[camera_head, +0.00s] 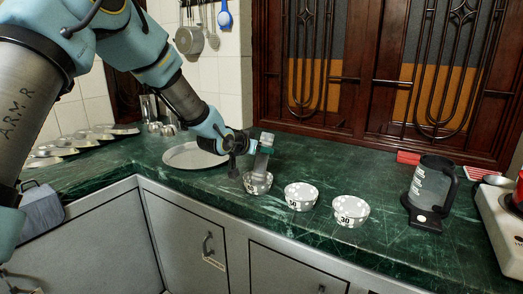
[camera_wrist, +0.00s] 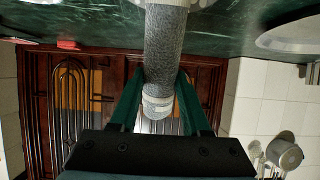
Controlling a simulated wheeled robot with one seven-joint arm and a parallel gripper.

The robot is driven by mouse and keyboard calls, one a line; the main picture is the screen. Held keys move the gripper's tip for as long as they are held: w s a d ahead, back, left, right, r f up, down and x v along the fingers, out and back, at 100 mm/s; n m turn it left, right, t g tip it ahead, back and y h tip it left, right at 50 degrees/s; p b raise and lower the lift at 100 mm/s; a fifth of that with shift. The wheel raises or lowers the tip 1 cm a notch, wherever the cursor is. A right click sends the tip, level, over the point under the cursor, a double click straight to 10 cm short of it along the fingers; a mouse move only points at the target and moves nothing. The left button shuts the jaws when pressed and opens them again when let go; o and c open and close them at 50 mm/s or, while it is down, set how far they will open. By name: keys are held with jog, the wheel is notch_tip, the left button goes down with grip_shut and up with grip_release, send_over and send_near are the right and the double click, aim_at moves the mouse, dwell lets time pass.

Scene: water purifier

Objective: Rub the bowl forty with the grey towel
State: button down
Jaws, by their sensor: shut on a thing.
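The grey towel is a rolled, speckled grey cylinder (camera_wrist: 166,45). My gripper (camera_wrist: 160,88) is shut on it, with one teal finger on each side. In the head view, my gripper (camera_head: 264,144) is above the left one of three grey-and-white patterned bowls (camera_head: 258,188). The towel (camera_head: 260,165) hangs down from it, tilted, its lower end at this bowl's mouth. I cannot tell whether it touches the inside. This bowl's label is too small to read. The middle bowl (camera_head: 301,196) seems marked 50. The right bowl (camera_head: 350,211) seems marked 30.
A round metal plate (camera_head: 190,157) lies behind and left of the bowls on the green counter (camera_head: 300,150). Several metal dishes (camera_head: 75,140) line the left side.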

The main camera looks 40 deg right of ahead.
jog(key=shift+f+b, duration=0.45)
jog(key=shift+f, duration=0.05)
dwell(0.5)
jog(key=shift+d, duration=0.15)
jog(key=shift+w+d, duration=0.15)
jog(key=shift+d, duration=0.25)
jog(key=shift+w, duration=0.1)
